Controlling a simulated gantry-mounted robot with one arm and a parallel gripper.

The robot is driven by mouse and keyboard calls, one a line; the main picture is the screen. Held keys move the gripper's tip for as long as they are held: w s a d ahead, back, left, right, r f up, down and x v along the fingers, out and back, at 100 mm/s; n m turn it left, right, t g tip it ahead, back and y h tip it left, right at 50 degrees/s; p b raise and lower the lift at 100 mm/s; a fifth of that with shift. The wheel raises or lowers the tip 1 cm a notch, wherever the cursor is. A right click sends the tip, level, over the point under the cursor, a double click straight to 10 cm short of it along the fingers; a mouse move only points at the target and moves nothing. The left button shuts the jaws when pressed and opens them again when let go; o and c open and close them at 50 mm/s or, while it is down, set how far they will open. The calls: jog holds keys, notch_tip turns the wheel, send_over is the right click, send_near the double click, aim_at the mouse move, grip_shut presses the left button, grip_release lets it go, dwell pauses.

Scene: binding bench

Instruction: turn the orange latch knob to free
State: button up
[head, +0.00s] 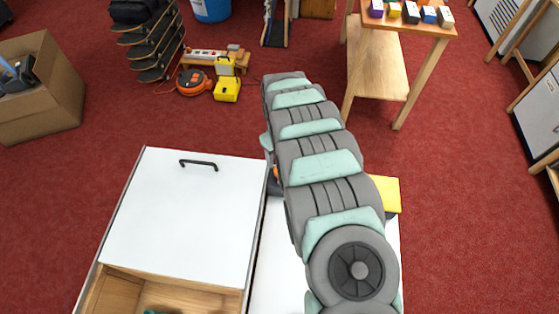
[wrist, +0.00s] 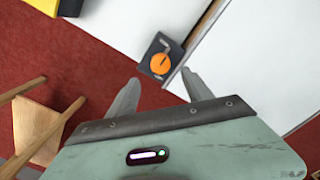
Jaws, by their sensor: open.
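The orange latch knob (wrist: 160,64) is a round disc on a dark plate (wrist: 169,47), beside the edge of a white panel. A small grey bar shows next to it on the plate. My gripper (wrist: 158,88) is open in the wrist view, with its two grey fingers apart and nothing between them. The knob appears just beyond the fingertips, between them in the picture; I cannot tell the distance. In the head view my arm covers most of the latch, and only a sliver of orange (head: 276,173) shows at its left edge.
A white sliding lid (head: 185,220) with a black handle (head: 199,164) covers much of a wooden box (head: 125,291). A yellow block (head: 386,192) lies right of my arm. A wooden table (head: 420,24) with small boxes stands behind. Red carpet surrounds the bench.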

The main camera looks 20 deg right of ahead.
jog(key=shift+r, duration=1.3)
